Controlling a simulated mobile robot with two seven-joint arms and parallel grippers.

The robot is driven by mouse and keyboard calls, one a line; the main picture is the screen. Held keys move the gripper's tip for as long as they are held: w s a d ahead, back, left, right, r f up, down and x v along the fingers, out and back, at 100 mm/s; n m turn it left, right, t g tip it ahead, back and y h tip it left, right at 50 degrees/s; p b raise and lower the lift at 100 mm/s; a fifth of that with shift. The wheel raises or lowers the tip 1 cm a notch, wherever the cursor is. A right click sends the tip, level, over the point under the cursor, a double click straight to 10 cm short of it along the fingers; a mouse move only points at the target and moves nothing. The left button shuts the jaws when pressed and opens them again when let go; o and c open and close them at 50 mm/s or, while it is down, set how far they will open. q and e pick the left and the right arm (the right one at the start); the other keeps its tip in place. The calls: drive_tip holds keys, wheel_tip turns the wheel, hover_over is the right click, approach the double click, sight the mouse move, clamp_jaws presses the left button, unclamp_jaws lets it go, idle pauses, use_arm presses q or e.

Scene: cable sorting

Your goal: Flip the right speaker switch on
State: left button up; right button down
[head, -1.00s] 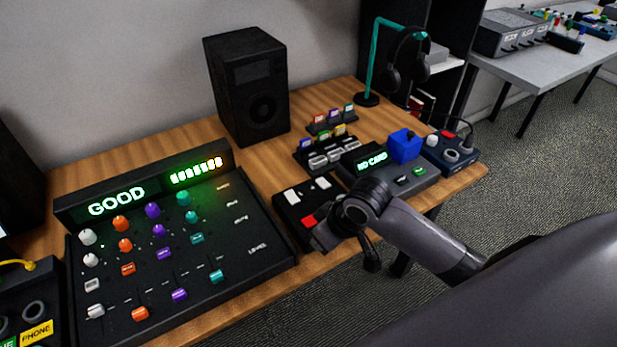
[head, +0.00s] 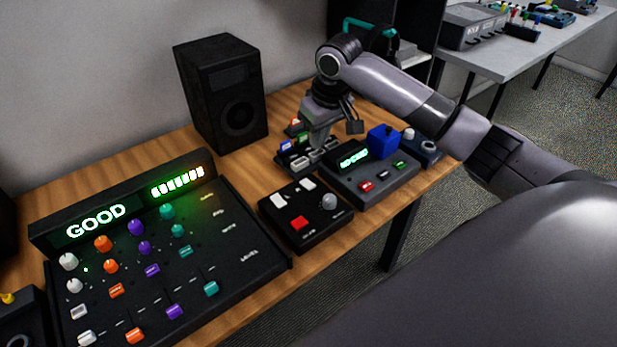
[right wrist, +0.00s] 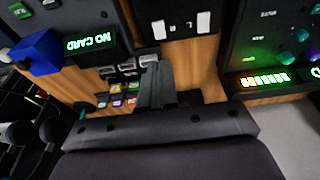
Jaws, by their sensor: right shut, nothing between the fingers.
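A black switch box (head: 270,222) with two white switches, a red button and a round grey knob sits near the table's front edge. The right white switch (head: 307,184) and the left white switch (head: 279,200) are both uncovered; I cannot tell their on or off positions. The same box (right wrist: 180,48) shows at the top of the right wrist view, with the right switch (right wrist: 159,30) at its left side. My right gripper (head: 316,146) is shut and empty, pointing down behind the box, by the grey rocker module (head: 302,163). My left gripper is out of view.
The mixer (head: 245,240) with a lit GOOD display stands at left. A black speaker (head: 222,95) stands behind. The NO CARD console (head: 385,190) with a blue block (head: 382,141) is right of the switch box. Coloured cards (right wrist: 118,96) stand near the gripper.

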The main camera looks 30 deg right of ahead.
drive_tip(key=shift+d+r, duration=0.1)
drive_tip(key=shift+r, duration=0.05)
approach(311, 185)
drive_tip(key=x, duration=0.5)
drive_tip(key=shift+w, duration=0.25)
drive_tip(key=shift+x, duration=0.75)
drive_tip(key=shift+s, duration=0.25)
